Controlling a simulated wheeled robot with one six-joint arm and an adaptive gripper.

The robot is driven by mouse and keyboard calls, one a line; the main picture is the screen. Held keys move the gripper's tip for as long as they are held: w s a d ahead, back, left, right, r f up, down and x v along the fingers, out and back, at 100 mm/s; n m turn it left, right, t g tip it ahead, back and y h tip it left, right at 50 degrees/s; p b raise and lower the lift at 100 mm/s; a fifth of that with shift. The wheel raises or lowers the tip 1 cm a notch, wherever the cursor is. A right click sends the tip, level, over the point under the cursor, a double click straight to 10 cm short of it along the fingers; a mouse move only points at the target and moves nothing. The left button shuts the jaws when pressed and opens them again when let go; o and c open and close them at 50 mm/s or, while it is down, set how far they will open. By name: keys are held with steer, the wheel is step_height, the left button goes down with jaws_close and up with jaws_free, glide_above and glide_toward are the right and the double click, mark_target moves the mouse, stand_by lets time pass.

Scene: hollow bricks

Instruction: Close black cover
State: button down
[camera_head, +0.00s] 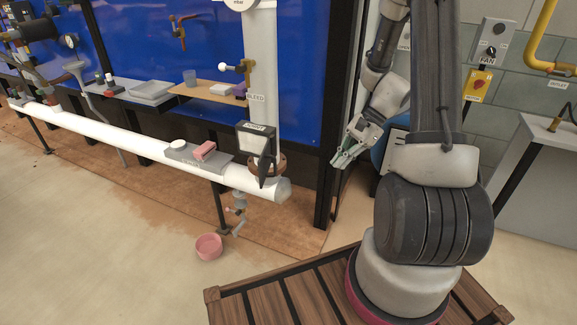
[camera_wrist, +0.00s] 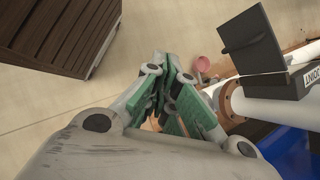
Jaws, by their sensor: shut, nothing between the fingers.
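The black cover (camera_head: 265,170) is a flat dark plate on the small labelled box (camera_head: 256,138) near the right end of the white pipe. In the wrist view the black cover (camera_wrist: 248,42) stands out from the black box, swung away from it. My gripper (camera_head: 345,157) is right of the box in the head view, apart from it, with green finger pads. In the wrist view my gripper (camera_wrist: 167,62) is shut and empty, to the left of the cover and not touching it. The cover's hinge is not clear.
The white pipe (camera_head: 120,142) runs along the blue panel (camera_head: 140,50). A grey tray (camera_head: 218,164) with a pink block sits on it. A pink bowl (camera_head: 208,247) lies on the floor. A slatted wooden platform (camera_head: 290,295) is in front. A yellow-faced switch box (camera_head: 478,85) is at right.

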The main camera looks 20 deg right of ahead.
steer(key=w+a+m+t+y, duration=0.1)
steer(key=w+m+t, duration=0.2)
steer(key=w+m, duration=0.45)
steer(key=w+a+r+x, duration=0.1)
steer(key=w+r+x, duration=0.1)
steer(key=x, duration=1.1)
steer(key=shift+a+f+n, duration=0.2)
steer(key=shift+a+n, duration=0.25)
steer(key=shift+a, duration=0.15)
steer(key=shift+a, duration=0.1)
